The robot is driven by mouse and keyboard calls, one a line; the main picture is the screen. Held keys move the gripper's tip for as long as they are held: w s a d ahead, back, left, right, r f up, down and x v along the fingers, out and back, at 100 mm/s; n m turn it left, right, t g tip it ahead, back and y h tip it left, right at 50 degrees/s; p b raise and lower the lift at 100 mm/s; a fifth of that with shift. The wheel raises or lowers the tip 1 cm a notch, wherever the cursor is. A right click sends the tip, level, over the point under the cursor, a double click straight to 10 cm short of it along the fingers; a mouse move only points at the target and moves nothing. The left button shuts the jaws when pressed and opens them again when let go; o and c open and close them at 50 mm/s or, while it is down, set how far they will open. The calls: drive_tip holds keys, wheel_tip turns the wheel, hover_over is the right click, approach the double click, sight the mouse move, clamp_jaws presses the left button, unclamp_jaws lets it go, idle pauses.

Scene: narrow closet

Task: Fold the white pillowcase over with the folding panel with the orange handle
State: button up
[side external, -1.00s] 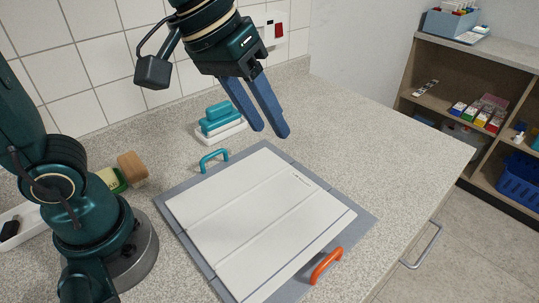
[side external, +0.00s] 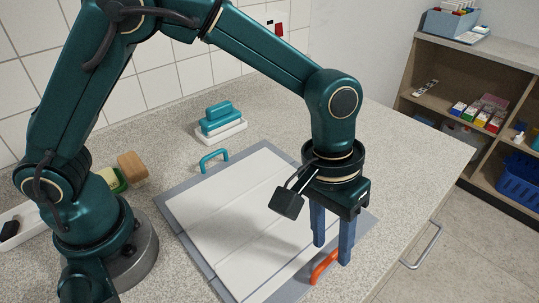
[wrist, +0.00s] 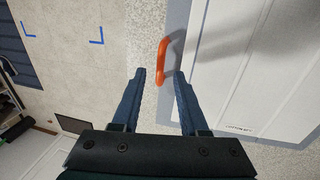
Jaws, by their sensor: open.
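The white pillowcase (side external: 240,225) lies flat on the grey folding board (side external: 207,272), with straight crease lines across it. It also shows in the wrist view (wrist: 245,55). The orange handle (side external: 323,268) stands at the board's front right edge; the wrist view also shows it (wrist: 162,58). My gripper (side external: 331,253) points down over that edge, open, with its fingertips close to the orange handle. In the wrist view, the handle appears between and just beyond the fingertips (wrist: 160,75). Contact cannot be told. My wrist hides part of the pillowcase's right side.
A teal handle (side external: 213,158) is on the board's far left edge. A teal brush-like item on a white tray (side external: 222,126) stands behind it. A wooden block (side external: 132,166) sits near my base. The speckled counter is clear to the right.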

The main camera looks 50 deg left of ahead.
drive_tip(key=shift+d+f, duration=0.1)
drive_tip(key=shift+f, duration=0.55)
clamp_jaws()
idle(1.0)
